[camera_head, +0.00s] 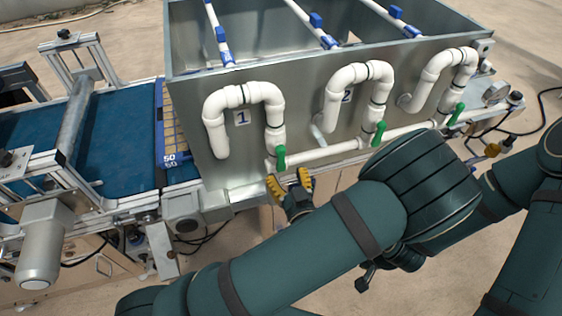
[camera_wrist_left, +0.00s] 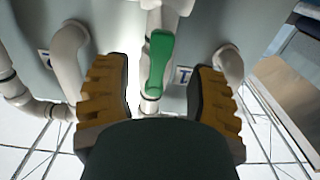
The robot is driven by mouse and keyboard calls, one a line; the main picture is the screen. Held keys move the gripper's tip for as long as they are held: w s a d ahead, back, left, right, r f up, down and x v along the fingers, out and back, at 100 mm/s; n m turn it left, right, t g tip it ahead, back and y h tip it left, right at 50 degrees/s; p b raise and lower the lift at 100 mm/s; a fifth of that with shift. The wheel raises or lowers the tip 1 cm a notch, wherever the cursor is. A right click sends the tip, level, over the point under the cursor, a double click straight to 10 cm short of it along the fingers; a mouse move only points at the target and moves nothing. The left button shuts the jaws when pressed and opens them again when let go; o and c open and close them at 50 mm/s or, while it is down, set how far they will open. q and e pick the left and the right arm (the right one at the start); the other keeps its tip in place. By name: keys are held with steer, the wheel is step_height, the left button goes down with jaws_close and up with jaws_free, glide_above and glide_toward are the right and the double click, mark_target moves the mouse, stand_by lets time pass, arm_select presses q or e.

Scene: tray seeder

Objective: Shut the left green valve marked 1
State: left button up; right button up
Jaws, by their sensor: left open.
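The green valve handle marked 1 (camera_head: 281,157) is on the leftmost white pipe loop, near the white plate "1" (camera_head: 242,118). The handle lies roughly along the upright pipe. My left gripper (camera_head: 290,184) is open and empty just below it, yellow fingers pointing up toward it. In the left wrist view the green handle (camera_wrist_left: 159,62) shows centrally, in the gap between the left gripper's spread fingers (camera_wrist_left: 165,95); neither finger appears to touch it. My left forearm crosses the head view's foreground. My right arm shows at the right edge; I see no right gripper clearly.
Two more green handles (camera_head: 379,133) (camera_head: 456,114) sit on the loops to the right. A white horizontal pipe (camera_head: 330,151) runs behind the gripper along the grey hopper (camera_head: 300,100). A blue conveyor (camera_head: 115,130) and grey motor (camera_head: 42,245) stand left.

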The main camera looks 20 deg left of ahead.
mark_target(282, 166)
arm_select(q)
steer(key=shift+x, duration=2.4)
jaws_close()
